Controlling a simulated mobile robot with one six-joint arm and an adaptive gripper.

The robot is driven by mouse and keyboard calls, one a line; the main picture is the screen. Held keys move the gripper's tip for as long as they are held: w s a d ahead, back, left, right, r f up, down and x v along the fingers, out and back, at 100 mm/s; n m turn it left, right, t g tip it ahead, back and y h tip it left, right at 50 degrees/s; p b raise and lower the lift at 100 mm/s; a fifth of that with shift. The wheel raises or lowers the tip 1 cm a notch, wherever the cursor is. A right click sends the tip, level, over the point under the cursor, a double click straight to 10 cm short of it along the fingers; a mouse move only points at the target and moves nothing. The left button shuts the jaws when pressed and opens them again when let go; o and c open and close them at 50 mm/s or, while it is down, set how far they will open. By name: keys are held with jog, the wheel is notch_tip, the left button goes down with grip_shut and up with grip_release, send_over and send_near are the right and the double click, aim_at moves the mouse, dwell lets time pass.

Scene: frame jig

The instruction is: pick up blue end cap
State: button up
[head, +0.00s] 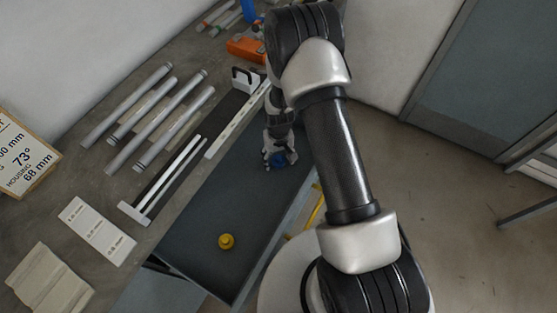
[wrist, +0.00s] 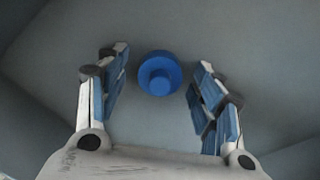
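The blue end cap (wrist: 159,74) is a round disc with a smaller round boss, lying on the dark grey mat (wrist: 160,125). In the wrist view it sits between and a little beyond the fingertips of my gripper (wrist: 158,68), with a gap on each side. My gripper is open and empty. In the head view my gripper (head: 278,158) is over the upper right part of the mat (head: 200,225), with a little blue showing there; the cap is mostly hidden.
A yellow cap (head: 226,241) lies on the mat's lower part. Several grey tubes (head: 160,120), white rails (head: 170,180) and a labelled white plate (head: 97,230) lie on the bench at left. An orange box (head: 246,48) stands at the back. The mat between is clear.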

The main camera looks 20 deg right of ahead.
jog(key=c, duration=0.7)
jog(key=shift+o, duration=0.2)
jog(key=shift+r, duration=0.15)
